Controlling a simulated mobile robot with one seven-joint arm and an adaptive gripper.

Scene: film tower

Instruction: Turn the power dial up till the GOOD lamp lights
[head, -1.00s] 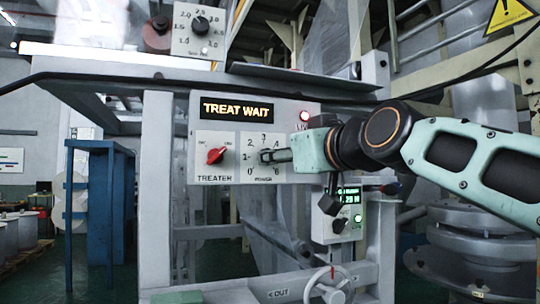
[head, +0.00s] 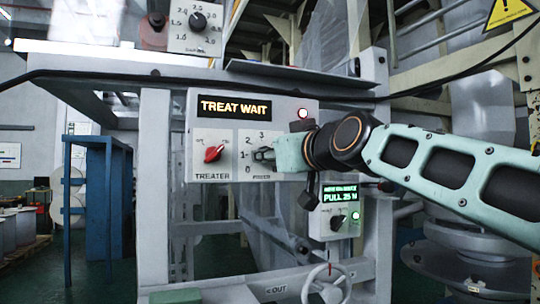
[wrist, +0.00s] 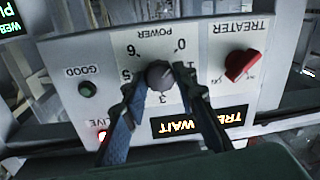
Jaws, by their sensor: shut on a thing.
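The grey power dial (wrist: 158,75) sits on the white control panel (head: 226,176), inside a ring of numbers. In the upside-down wrist view, my gripper (wrist: 153,76) has its two fingers on either side of the dial, closed on it. In the head view my gripper (head: 264,155) reaches the dial from the right and hides much of it and the right-hand numbers. The exact dial setting is hard to read. The GOOD lamp (wrist: 87,89) is dark green and looks unlit; it is hidden in the head view. The display (head: 234,107) reads TREAT WAIT.
The red TREATER switch (head: 214,153) is left of the dial. The LIVE lamp (head: 303,113) glows. A lower box (head: 335,211) reads PULL 25 N. Another dial (head: 198,20) is above the panel, and a handwheel (head: 327,286) is below.

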